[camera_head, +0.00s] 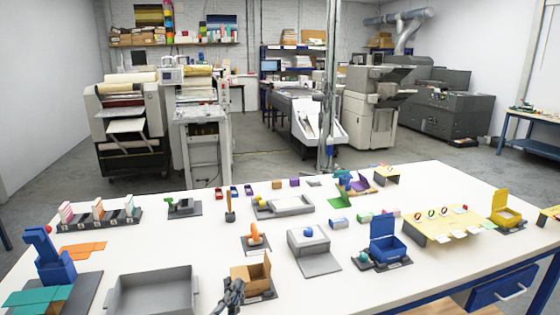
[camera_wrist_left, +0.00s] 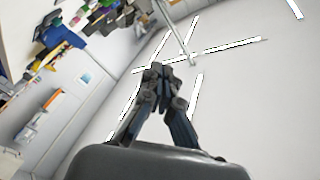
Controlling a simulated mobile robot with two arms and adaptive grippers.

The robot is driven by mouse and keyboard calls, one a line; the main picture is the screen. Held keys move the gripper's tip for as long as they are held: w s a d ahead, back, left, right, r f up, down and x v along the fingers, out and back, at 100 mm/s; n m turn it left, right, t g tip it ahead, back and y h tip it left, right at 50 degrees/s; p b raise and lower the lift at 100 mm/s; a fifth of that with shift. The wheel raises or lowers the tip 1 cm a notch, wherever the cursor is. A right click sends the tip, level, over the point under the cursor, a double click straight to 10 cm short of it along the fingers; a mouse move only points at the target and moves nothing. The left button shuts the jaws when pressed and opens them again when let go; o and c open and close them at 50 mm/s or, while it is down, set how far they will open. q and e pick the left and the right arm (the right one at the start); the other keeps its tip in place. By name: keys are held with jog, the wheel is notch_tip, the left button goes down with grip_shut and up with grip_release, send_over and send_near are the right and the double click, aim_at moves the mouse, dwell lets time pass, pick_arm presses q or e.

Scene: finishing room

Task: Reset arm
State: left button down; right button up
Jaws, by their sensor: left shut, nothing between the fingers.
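My left gripper (camera_head: 236,284) shows at the bottom of the head view, a little left of the middle. It overlaps the left side of a small brown open box (camera_head: 262,277) on a dark base; I cannot tell whether they touch. In the left wrist view my left gripper (camera_wrist_left: 165,70) has its fingertips together, with nothing between them. The wrist view is tilted, with white wall and bright light strips behind the fingers. My right gripper is in neither view.
The white table (camera_head: 385,290) carries a grey tray (camera_head: 153,292), a blue stand (camera_head: 50,262), a grey box with a blue ball (camera_head: 310,243), a blue open box (camera_head: 386,248) and a yellow open box (camera_head: 506,212). Bare table lies at front right of the brown box.

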pick_arm(q)
jog(key=s+a+f+n+g+y, duration=0.2)
jog(key=s+a+f+n+g, duration=0.25)
jog(key=f, duration=0.25)
jog(key=s+a+f+n+g+y, duration=0.2)
jog(key=s+a+f+n+g, duration=0.15)
jog(key=s+f, duration=0.3)
jog(key=s+a+f+n+g, duration=0.1)
jog(key=s+a+f+g, duration=0.15)
jog(key=s+f, duration=0.45)
jog(key=s+a+f+n+g, duration=0.1)
jog(key=s+f+g, duration=0.25)
jog(key=s, duration=0.75)
notch_tip(320, 180, down, 24)
jog(key=s+g, duration=0.1)
jog(key=g, duration=0.1)
jog(key=s+a+f+g, duration=0.1)
jog(key=s+a+f, duration=0.2)
jog(key=s+f, duration=1.3)
jog(key=shift+s+f, duration=0.35)
jog(key=shift+s, duration=0.35)
